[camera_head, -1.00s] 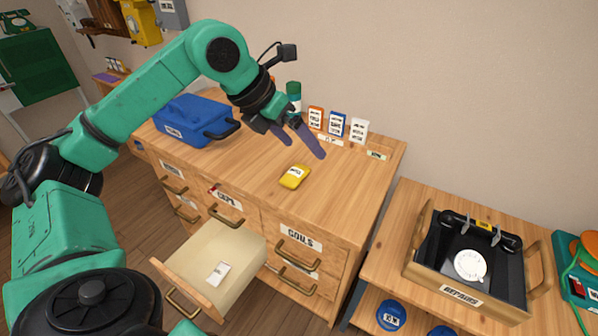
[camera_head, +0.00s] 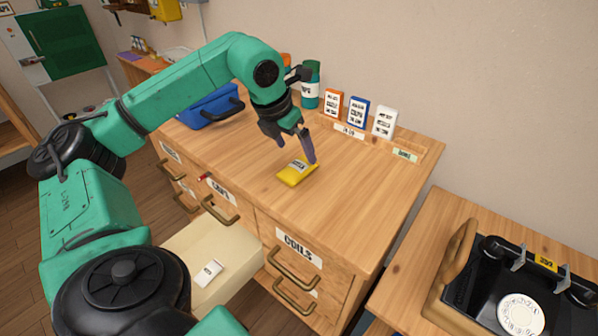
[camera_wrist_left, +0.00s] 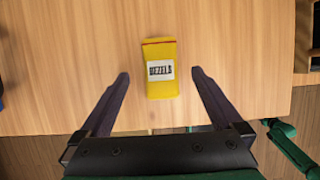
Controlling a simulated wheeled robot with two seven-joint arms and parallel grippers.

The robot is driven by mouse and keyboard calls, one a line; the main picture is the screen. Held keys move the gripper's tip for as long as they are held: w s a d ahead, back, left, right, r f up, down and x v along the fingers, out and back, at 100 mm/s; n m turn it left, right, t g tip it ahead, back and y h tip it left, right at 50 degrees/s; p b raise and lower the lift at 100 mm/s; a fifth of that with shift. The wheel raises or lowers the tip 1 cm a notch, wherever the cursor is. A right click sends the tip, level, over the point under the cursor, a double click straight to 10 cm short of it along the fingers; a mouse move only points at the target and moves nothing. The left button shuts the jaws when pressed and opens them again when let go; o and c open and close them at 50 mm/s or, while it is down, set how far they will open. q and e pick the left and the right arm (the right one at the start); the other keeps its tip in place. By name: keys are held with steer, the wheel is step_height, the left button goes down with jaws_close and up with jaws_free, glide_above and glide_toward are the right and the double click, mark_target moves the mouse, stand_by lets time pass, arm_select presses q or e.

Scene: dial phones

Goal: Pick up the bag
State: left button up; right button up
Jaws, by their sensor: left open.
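The bag (camera_head: 296,174) is a small yellow packet lying flat on the wooden cabinet top. In the left wrist view the bag (camera_wrist_left: 160,70) has a white label that seems to read "BEZELS" and a red line near its far end. My left gripper (camera_head: 306,150) is open above the cabinet top, close over the bag in the head view. In the left wrist view the open fingers (camera_wrist_left: 160,78) point toward the bag, one on each side, with gaps between. Nothing is held. My right gripper is not in view.
A blue toolbox (camera_head: 208,110) and a teal canister (camera_head: 311,88) stand behind my arm. Several small boxes (camera_head: 358,112) line the back edge. An open drawer (camera_head: 228,275) juts out in front, holding a white packet. The cabinet top (camera_head: 365,190) right of the bag is clear.

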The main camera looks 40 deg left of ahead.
mark_target(300, 163)
arm_select(q)
steer(key=x, duration=0.6)
steer(key=shift+f, duration=0.4)
steer(key=c, duration=1.4)
steer(key=shift+r, duration=0.1)
